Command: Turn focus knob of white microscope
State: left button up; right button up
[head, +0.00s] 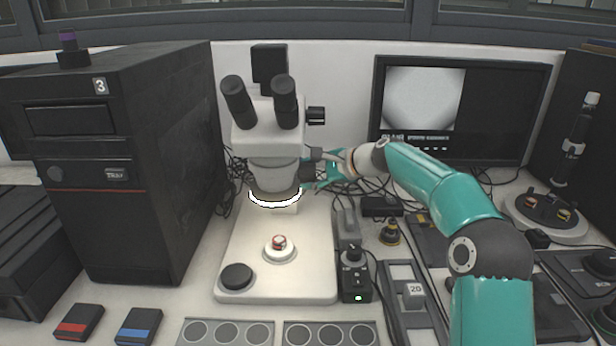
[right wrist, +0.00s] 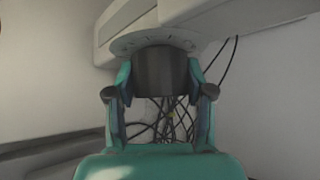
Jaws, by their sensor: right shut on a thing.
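The white microscope (head: 272,135) stands upright on its pale base plate, with black eyepieces and a lit ring under its head. My right gripper (head: 311,172) is at the right side of the microscope, below its head. The black focus knob (right wrist: 160,70) sits between the two fingers of my right gripper (right wrist: 160,88) in the right wrist view, and the gripper is shut on it. In the head view the fingers partly hide the knob. My left gripper is not in view.
A black computer tower (head: 120,170) stands left of the microscope. A monitor (head: 455,105) stands at the back right. A small control box with a green light (head: 355,280) and loose cables lie right of the base. Trays (head: 225,333) line the front.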

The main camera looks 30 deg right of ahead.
jog(key=shift+r, duration=0.2)
jog(key=o, duration=1.2)
jog(key=shift+c, duration=0.2)
jog(key=shift+f, duration=0.1)
jog(key=v, duration=1.2)
